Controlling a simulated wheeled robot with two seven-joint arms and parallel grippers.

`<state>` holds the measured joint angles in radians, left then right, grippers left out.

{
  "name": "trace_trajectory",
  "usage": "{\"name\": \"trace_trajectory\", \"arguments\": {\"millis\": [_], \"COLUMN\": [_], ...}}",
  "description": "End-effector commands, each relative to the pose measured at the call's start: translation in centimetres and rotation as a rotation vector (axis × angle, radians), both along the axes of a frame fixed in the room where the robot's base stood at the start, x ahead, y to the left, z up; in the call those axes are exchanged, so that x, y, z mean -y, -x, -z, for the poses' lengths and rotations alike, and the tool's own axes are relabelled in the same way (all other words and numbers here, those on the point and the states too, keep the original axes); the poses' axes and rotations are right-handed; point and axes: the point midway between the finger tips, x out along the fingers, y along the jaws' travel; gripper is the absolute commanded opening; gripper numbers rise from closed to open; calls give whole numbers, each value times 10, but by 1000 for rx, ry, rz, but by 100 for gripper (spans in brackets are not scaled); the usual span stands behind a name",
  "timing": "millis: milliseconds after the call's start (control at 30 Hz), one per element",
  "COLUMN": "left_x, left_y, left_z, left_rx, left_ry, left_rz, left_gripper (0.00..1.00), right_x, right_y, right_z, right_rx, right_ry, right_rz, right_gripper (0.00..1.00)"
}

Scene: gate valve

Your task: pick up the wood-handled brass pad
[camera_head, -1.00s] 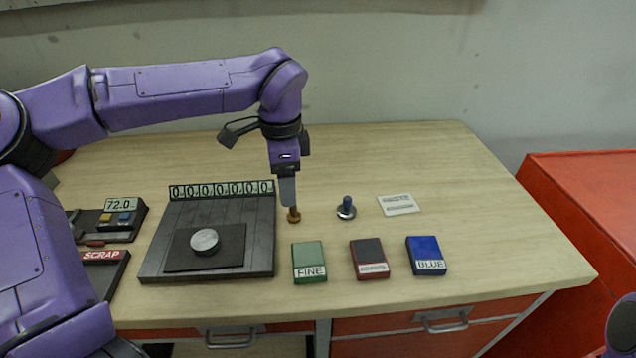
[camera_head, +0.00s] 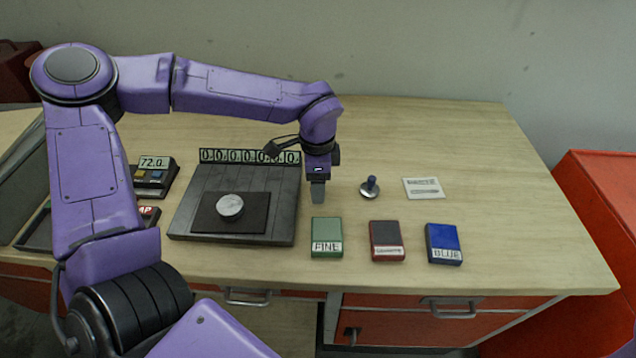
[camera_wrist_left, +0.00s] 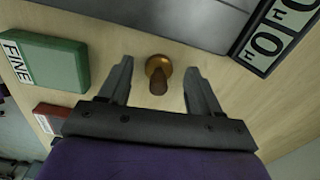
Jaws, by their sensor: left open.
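The wood-handled brass pad (camera_wrist_left: 158,68) stands on the table in the left wrist view, with its brown handle toward the camera and its round brass base beneath. My left gripper (camera_wrist_left: 158,80) is open, with one finger on each side of the pad and a visible gap to each. Nothing is held. In the head view my left gripper (camera_head: 318,196) points down at the table just right of the black plate, and it hides the pad there. My right gripper is not in view.
A black slatted plate (camera_head: 182,215) with a silver disc (camera_head: 230,206) stands left of the gripper. Green (camera_head: 326,232), red (camera_head: 386,235) and blue (camera_head: 443,238) boxes lie in front and right.

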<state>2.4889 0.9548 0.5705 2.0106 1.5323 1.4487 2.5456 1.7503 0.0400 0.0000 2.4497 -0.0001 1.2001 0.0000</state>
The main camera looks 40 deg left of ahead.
Motion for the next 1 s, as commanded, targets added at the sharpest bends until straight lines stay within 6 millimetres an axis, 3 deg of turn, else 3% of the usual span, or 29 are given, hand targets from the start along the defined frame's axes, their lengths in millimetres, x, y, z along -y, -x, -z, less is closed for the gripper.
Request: {"name": "trace_trajectory", "arguments": {"millis": [100,300,733,833,1000], "left_x": [0,0,0,0,35], "left_y": [0,0,-1,-1,19], "left_z": [0,0,-9,-28,-74], "left_rx": [0,0,3,8,7], "left_ry": [0,0,-1,0,-3], "left_rz": [0,0,-1,-1,3], "left_gripper": [63,1,1,1,1], "right_x": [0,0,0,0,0], "right_y": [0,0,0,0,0], "right_z": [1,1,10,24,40], "right_rx": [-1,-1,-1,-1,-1], "right_ry": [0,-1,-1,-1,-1], "right_rz": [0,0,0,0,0], "right_gripper": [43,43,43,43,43]}}
